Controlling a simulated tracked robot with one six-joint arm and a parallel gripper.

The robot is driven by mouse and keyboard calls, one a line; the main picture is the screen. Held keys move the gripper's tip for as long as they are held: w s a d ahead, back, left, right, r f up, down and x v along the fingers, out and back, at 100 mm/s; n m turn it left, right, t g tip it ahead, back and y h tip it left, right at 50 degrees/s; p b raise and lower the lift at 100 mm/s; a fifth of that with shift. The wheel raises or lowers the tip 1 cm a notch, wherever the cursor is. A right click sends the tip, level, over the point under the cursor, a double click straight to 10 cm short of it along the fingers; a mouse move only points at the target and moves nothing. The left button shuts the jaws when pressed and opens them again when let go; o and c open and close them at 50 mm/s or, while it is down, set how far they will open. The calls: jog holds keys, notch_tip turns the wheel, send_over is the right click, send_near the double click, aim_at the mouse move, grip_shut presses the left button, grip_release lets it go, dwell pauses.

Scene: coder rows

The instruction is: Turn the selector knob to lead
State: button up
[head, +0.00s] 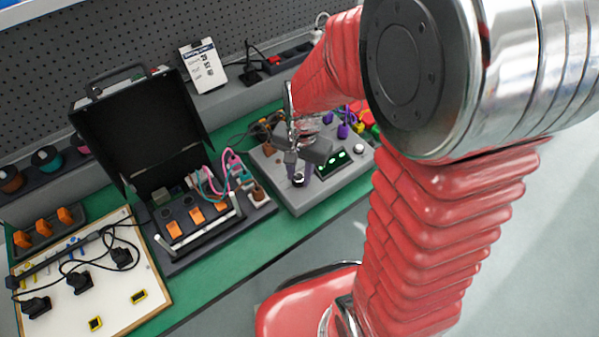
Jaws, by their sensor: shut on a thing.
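A grey instrument box (318,193) sits on the green bench mat, with a small display (334,160) showing green lights and a pale round button (358,148) on its sloped face. My gripper (299,170) reaches down over the left part of this face, its fingers closed at the selector knob (298,181), a small dark knob with a pale ring. The fingers and wrist hide most of the knob. Its pointer and any position labels, including lead, cannot be read here.
An open black case (140,120) with orange switches stands left of the box, with pink and teal cables (215,182) between them. A white board (90,280) with black plugs lies at the far left. A printed card (203,66) leans at the back. Purple plugs (342,130) stand behind the display.

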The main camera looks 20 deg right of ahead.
aim_at(301, 179)
jog(key=shift+m, duration=0.6)
jog(key=o, duration=1)
jog(key=shift+o, duration=0.2)
jog(key=shift+r, duration=0.1)
notch_tip(301, 179, up, 14)
jog(key=shift+s+d+f, duration=0.2)
jog(key=shift+s+f, duration=0.05)
